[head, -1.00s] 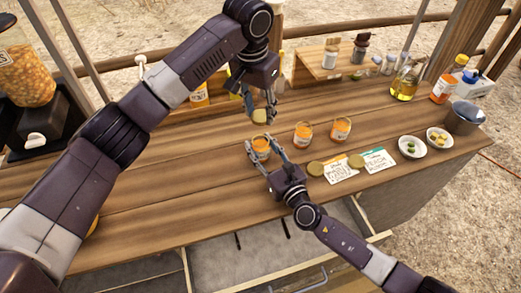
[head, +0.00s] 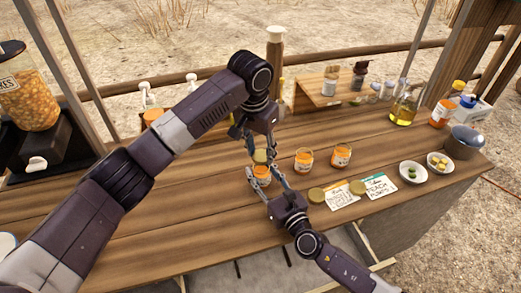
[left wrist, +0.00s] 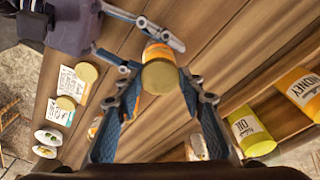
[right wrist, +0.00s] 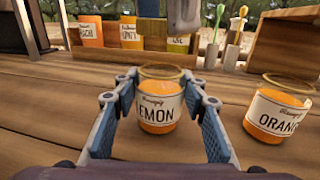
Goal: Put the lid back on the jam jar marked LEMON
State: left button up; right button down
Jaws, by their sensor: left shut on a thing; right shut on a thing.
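The jam jar marked LEMON (right wrist: 158,112) stands upright on the counter with its open rim showing and orange jam inside. It also shows in the head view (head: 261,177). My right gripper (head: 260,182) is shut around its sides. My left gripper (head: 262,141) points down and is shut on a round gold lid (head: 260,156). In the left wrist view the lid (left wrist: 159,77) sits between the fingertips, partly covering the jar below. The lid is above the jar, apart from its rim.
The jar marked ORANGE (right wrist: 280,110) stands to the right, with another jar (head: 341,155) beyond it. Two loose lids (head: 316,195) (head: 357,187) lie by paper cards (head: 341,197). White bowls (head: 413,172) are farther right. The counter's left part is mostly clear.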

aim_at(260, 157)
pick_arm(q)
jog(key=shift+f, duration=0.1)
jog(key=shift+f, duration=0.8)
jog(key=shift+f, duration=0.6)
